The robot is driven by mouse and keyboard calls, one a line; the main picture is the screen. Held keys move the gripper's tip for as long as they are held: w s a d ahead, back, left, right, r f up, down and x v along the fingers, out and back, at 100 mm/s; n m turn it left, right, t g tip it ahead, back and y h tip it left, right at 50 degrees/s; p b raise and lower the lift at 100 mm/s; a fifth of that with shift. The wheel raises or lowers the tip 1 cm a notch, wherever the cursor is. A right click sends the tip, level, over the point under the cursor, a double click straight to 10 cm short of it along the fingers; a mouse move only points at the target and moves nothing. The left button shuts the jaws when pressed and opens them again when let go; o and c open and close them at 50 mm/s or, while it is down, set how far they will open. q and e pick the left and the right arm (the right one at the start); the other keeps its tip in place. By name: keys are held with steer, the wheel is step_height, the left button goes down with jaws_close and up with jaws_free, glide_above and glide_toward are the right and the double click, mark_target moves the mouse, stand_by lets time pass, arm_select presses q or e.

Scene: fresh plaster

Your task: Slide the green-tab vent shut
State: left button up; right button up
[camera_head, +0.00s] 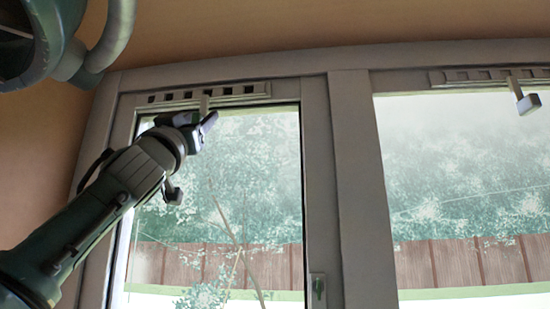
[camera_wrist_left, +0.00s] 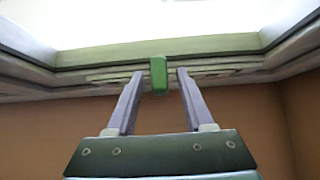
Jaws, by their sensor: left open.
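The vent with the green tab is a slotted strip (camera_head: 240,90) along the top of the left window frame, with several dark slots showing. Its tab (camera_head: 205,101) hangs down from the strip and looks pale in the head view. In the left wrist view the tab (camera_wrist_left: 159,85) is plainly green. My left gripper (camera_head: 197,123) is just below the vent at the tab. In the left wrist view its two fingers (camera_wrist_left: 160,72) are open, one on each side of the tab, with a gap on both sides. My right gripper is not in view.
A thick post (camera_head: 355,180) parts the two windows. A handle (camera_head: 318,288) sits low on the left window's frame.

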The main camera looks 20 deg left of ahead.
arm_select(q)
steer(key=shift+w, duration=0.1)
steer(key=shift+c, duration=0.4)
jaws_close()
stand_by(1.0)
